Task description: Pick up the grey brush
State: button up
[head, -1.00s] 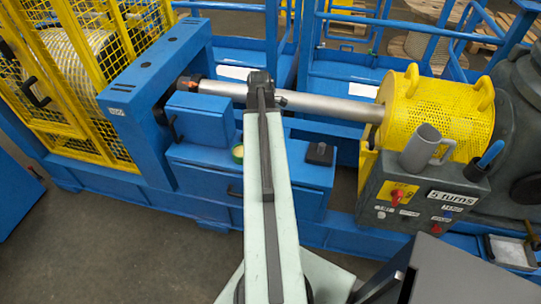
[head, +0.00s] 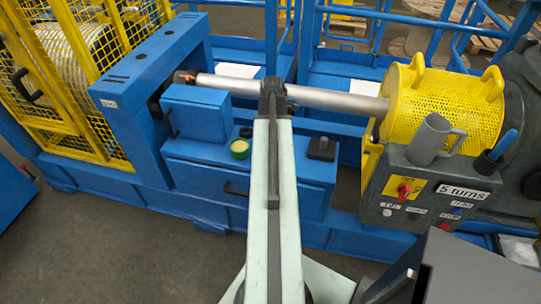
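No object is clearly recognisable as a grey brush. A small dark grey block with a raised knob (head: 321,149) lies on the blue bench, right of my arm; I cannot tell if it is the brush. My pale green arm rises from the bottom centre to a dark joint in front of the metal shaft. My gripper's fingers do not show; they are hidden behind the arm or out of view. Whether they hold anything cannot be seen.
A metal shaft (head: 335,100) runs to a yellow mesh drum (head: 440,105). A green-yellow roll (head: 240,149) lies on the blue bench (head: 300,170). Blue rails stand behind.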

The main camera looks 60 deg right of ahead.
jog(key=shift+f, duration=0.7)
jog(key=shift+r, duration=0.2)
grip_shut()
